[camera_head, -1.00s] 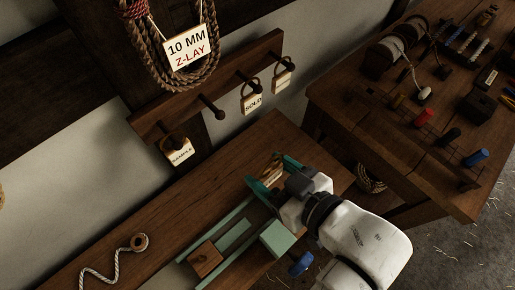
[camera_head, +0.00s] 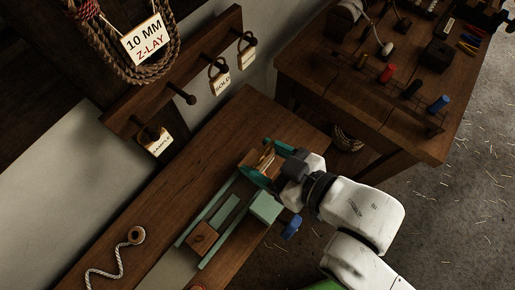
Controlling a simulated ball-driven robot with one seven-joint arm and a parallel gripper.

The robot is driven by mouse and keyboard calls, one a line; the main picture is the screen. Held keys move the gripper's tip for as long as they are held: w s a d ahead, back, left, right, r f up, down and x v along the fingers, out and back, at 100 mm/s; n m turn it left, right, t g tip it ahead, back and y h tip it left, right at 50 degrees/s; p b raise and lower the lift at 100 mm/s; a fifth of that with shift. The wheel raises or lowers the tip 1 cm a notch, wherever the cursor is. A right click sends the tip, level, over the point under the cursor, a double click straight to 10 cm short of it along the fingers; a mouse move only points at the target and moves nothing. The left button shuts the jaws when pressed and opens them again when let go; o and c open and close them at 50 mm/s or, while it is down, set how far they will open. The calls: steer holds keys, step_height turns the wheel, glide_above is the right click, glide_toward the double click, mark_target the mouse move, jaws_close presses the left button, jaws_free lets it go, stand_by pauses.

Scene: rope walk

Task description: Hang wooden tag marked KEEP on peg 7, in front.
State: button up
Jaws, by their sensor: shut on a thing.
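My gripper (camera_head: 266,163) has teal fingers and is shut on a small wooden piece (camera_head: 256,158), held over the bench; no marking on it is legible. The wooden peg rail (camera_head: 225,38) runs along the wall above the bench. One dark peg (camera_head: 190,99) on it is bare. A tag reading SAMPLE (camera_head: 158,145) hangs at its near left end. A tag reading SOLD (camera_head: 221,85) and another tag (camera_head: 247,55) hang farther right. No peg numbers can be read.
A teal vise-like fixture (camera_head: 264,207) with a wooden block (camera_head: 202,238) lies on the bench (camera_head: 160,215). A rope with a wooden ring (camera_head: 137,235) is at left. A rope coil with a 10 MM Z-LAY sign (camera_head: 147,41) hangs left of the rail. A second table (camera_head: 345,110) holds spools.

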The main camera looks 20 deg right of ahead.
steer(key=s+d+p, duration=0.2)
steer(key=s+d, duration=0.2)
steer(key=s, duration=0.2)
steer(key=shift+s+d+p, duration=0.2)
steer(key=shift+s+p, duration=0.1)
steer(key=shift+p, duration=0.05)
stand_by(1.5)
